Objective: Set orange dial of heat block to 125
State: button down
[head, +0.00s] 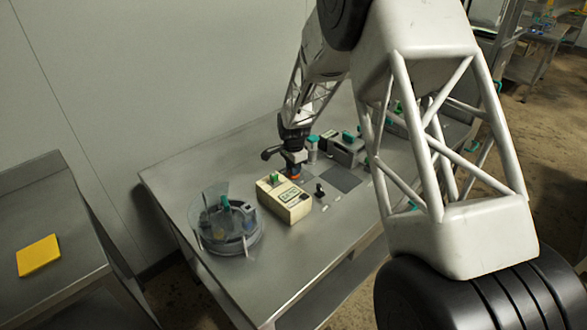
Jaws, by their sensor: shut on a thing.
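A cream box (292,209), which looks like the heat block, stands near the middle of the metal table. It has a small display on its front side and a green part on top. An orange dial (296,177) shows at its back right, just under my gripper (294,170). My gripper points down from above and is shut on the orange dial. The fingers are small and dark here and hide part of the dial. The dial's marks and the display's reading are too small to read.
A clear round device (228,235) stands left of the cream box. Grey equipment with green parts (346,150) stands behind to the right. A small black item (320,191) lies right of the box. A yellow plate (38,255) lies on another table. The table's front left is bare.

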jog(key=m, duration=2)
dwell(0.3)
jog(key=c, duration=1.1)
grip_release()
jog(key=shift+r, duration=0.1)
jog(key=shift+r, duration=3.85)
